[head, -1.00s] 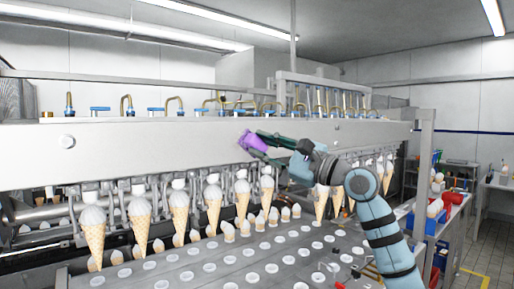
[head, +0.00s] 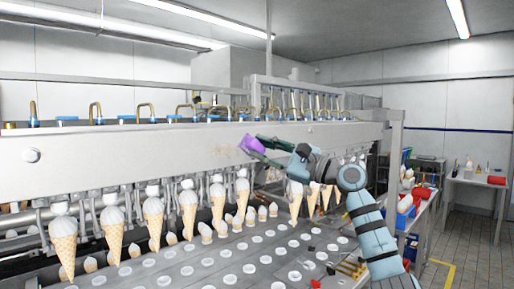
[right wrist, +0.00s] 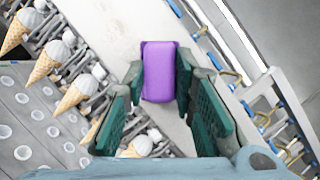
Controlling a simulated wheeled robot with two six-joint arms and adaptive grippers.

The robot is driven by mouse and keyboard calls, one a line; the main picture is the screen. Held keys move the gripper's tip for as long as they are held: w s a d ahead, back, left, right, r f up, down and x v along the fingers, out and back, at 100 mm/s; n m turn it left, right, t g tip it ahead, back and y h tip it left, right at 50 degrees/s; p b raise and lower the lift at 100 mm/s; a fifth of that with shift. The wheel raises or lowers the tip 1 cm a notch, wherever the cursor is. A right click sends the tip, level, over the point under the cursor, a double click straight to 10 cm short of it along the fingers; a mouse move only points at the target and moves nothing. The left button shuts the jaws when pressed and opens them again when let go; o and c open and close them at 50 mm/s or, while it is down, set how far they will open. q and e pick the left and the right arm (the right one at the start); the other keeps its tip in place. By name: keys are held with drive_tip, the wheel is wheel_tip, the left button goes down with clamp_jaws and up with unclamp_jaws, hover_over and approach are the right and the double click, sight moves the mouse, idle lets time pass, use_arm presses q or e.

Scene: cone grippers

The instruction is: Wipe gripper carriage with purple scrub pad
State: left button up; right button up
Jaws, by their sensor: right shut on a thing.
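The purple scrub pad (head: 252,148) is held in the fingertips of my right gripper (head: 263,147), in front of the carriage's face. In the right wrist view the pad (right wrist: 158,72) sits upright between the dark green fingers (right wrist: 158,90), with the pale carriage (right wrist: 112,22) behind it. I cannot tell whether the pad touches it. The gripper carriage (head: 110,157) is the long pale metal beam across the head view. A faint brownish mark (head: 224,151) shows on it left of the pad. My left gripper is not in view.
Filled ice cream cones (head: 63,240) hang in a row under the beam. Below is a metal plate (head: 200,265) with rows of round holes. Brass hooks (head: 97,110) and blue fittings line the beam's top. A side table (head: 478,178) stands at the right.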

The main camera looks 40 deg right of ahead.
drive_tip(key=shift+d, duration=0.1)
drive_tip(key=shift+f, duration=0.1)
drive_tip(key=shift+a, duration=2)
drive_tip(key=shift+w+a, duration=0.1)
drive_tip(key=shift+a, duration=1.35)
drive_tip(key=shift+a+p, duration=0.6)
drive_tip(key=shift+a, duration=1)
drive_tip(key=shift+a+p, duration=0.35)
drive_tip(key=shift+a, duration=1.5)
drive_tip(key=s+b, duration=0.5)
drive_tip(key=s, duration=0.1)
drive_tip(key=shift+b, duration=0.4)
